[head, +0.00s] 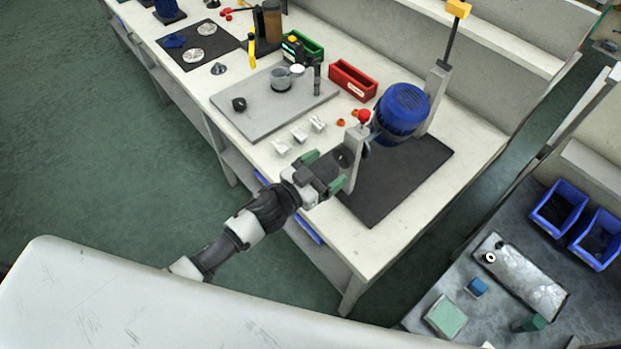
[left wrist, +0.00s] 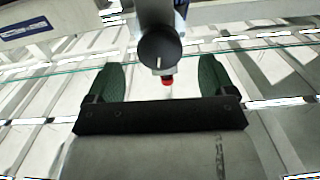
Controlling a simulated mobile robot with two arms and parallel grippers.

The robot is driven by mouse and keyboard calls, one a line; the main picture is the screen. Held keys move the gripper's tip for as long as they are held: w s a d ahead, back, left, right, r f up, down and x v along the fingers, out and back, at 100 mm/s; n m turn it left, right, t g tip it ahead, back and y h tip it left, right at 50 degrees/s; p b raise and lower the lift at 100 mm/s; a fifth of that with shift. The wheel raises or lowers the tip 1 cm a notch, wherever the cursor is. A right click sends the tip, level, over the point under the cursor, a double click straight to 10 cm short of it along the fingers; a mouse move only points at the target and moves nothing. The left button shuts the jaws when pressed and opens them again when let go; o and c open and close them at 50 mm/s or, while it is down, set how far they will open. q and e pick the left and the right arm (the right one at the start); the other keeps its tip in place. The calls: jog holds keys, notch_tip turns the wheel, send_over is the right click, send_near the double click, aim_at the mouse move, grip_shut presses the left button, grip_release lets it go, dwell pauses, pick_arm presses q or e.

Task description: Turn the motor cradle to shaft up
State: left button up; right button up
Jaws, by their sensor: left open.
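The blue motor (head: 400,112) sits in the motor cradle between two grey posts, its ribbed round end facing up. Its shaft is not visible. The near post (head: 356,160) has a red knob (head: 364,116) on top. A dark round knob (left wrist: 159,48) with a white mark shows in the left wrist view, on the near post's outer side. My left gripper (head: 324,171) is open with green fingers, close to that post. In the left wrist view the fingers lie either side of the knob; I cannot tell if they touch it. My right gripper is not in view.
A black mat (head: 385,195) lies under the cradle. The far post (head: 436,98) carries a rod with a yellow block (head: 458,9). A red bin (head: 352,81), a grey plate (head: 240,112) and several white parts lie to the left. The bench's front corner is clear.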

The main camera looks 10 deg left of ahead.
pick_arm(q)
jog(key=b+v, duration=0.1)
jog(key=v, duration=0.5)
jog(key=shift+w, duration=0.1)
